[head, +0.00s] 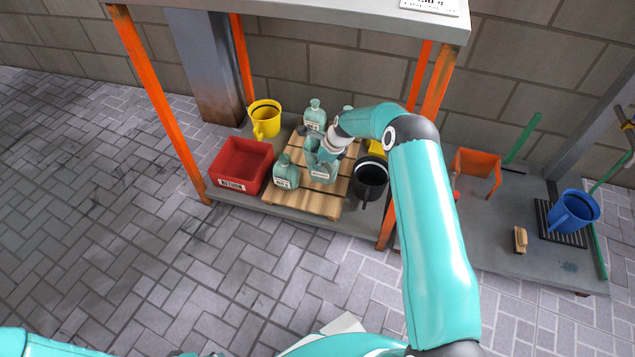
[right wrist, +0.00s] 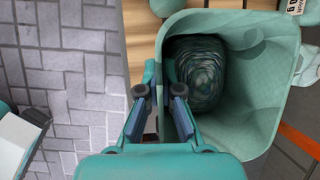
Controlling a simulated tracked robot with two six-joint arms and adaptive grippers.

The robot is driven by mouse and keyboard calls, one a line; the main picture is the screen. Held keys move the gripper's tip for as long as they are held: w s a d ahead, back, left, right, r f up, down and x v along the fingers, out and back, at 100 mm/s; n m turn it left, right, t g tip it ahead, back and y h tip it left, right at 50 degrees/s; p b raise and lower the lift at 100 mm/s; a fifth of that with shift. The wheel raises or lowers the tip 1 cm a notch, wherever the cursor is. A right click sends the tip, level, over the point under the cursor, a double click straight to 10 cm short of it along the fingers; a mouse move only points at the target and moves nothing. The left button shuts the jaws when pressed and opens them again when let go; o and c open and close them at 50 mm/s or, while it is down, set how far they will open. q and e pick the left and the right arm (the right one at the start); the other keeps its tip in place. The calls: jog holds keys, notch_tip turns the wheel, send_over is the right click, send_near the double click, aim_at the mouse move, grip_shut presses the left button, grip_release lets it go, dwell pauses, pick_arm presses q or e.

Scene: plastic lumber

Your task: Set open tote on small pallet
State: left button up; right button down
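The open tote (head: 321,172) is teal with a pale label. In the head view it stands over the middle of the small wooden pallet (head: 303,201); I cannot tell whether its base touches the slats. My right gripper (head: 327,152) reaches it from above. In the right wrist view the gripper (right wrist: 160,78) has one finger on each side of the tote's wall, close together on the rim. The tote's open mouth (right wrist: 255,30) shows a dark, mottled patch inside. My left gripper is not in view; only part of my left arm shows at the bottom left.
Teal bottles (head: 286,173) (head: 315,117) stand on the pallet around the tote. A red bin (head: 240,165) and yellow jug (head: 266,117) are to its left, a black bucket (head: 369,178) to its right. Orange posts (head: 165,110) and an upper shelf (head: 330,14) frame the space. The floor in front is clear.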

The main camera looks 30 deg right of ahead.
aim_at(327, 175)
notch_tip(327, 175, down, 8)
jog(key=b, duration=0.2)
dwell(0.3)
jog(key=c, duration=1.3)
grip_release()
